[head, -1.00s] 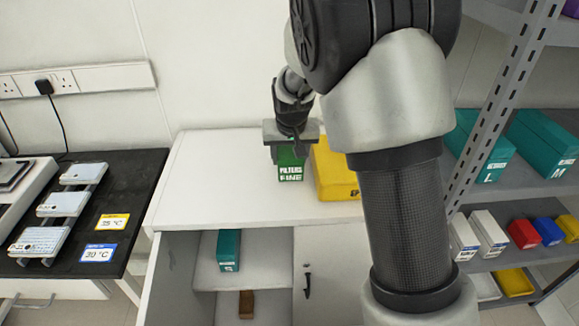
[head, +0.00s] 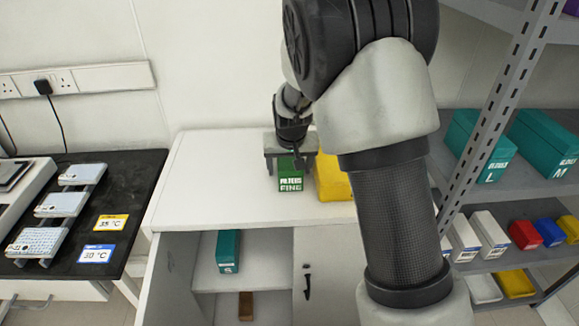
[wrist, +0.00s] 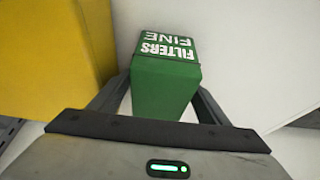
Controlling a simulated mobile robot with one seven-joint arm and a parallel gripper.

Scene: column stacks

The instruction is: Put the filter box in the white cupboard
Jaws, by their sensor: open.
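The green filter box (head: 290,180), marked "FILTERS FINE", stands on top of the white cupboard (head: 215,180). My gripper (head: 291,158) is over it, pointing down, with its fingers apart. In the wrist view the filter box (wrist: 166,75) lies between the two open fingers (wrist: 160,105), with a gap on each side at the near end. The cupboard's left front is open and shows a shelf; its right door is shut, with a black handle (head: 307,282).
A yellow box (head: 330,180) stands close to the right of the filter box. Inside the cupboard are a teal box (head: 228,250) on the shelf and a brown block (head: 246,305) below. A grey rack (head: 465,190) with boxes and bins stands at the right.

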